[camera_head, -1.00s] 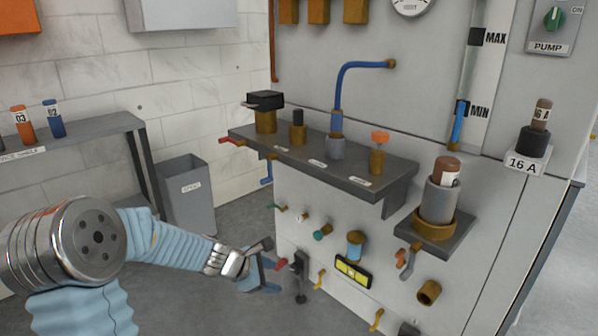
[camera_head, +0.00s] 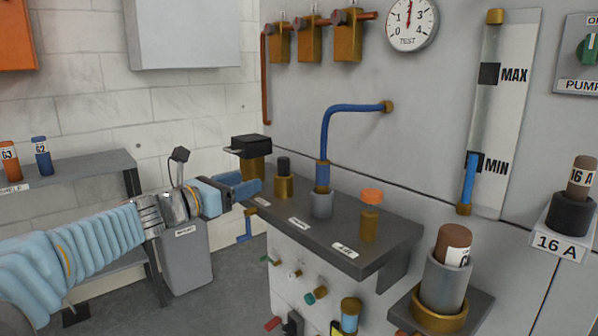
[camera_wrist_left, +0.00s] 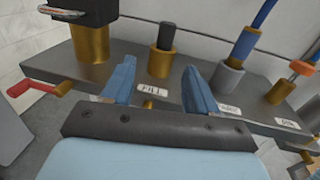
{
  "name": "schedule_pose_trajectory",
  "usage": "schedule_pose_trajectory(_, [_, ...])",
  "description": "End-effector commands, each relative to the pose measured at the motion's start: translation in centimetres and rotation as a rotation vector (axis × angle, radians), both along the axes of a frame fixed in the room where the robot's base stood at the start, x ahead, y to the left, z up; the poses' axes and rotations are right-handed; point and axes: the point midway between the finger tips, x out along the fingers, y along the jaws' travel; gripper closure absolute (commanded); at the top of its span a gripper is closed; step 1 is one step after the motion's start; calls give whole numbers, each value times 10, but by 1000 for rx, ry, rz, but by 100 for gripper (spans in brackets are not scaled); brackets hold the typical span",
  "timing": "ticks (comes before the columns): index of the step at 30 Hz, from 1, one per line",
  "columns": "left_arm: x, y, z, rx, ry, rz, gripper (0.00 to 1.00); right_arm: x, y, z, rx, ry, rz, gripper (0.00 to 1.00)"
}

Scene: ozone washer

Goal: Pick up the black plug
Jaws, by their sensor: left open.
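The black plug (camera_head: 283,164) is a small dark cylinder standing upright in the top of a brass fitting (camera_head: 284,187) on the dark grey shelf (camera_head: 345,228). The plug also shows in the left wrist view (camera_wrist_left: 167,34), beyond and between the lines of the two blue fingers. My left gripper (camera_head: 243,187) is at the shelf's front left edge, open and empty, pointing toward the fitting and apart from the plug. In the left wrist view the gripper (camera_wrist_left: 159,80) has its fingers spread over the FILL label (camera_wrist_left: 152,90). My right gripper is not in view.
A brass post with a black block (camera_head: 251,145) stands left of the plug. A blue bent pipe (camera_head: 323,150) rises to its right, followed by an orange-capped brass fitting (camera_head: 370,215). A red-handled valve (camera_wrist_left: 36,88) sticks out at the shelf's left end.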

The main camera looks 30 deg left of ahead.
Motion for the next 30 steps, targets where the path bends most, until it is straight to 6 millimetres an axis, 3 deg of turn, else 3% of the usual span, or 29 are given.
schedule_pose_trajectory(5, [16, -4, 3, -5, -6, -1, 42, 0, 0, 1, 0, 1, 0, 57])
schedule_pose_trajectory(12, [65, -16, 3, -4, -5, -2, 42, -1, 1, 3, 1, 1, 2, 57])
schedule_pose_trajectory(30, [131, -40, 6, -3, -5, 0, 42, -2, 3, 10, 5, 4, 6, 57])
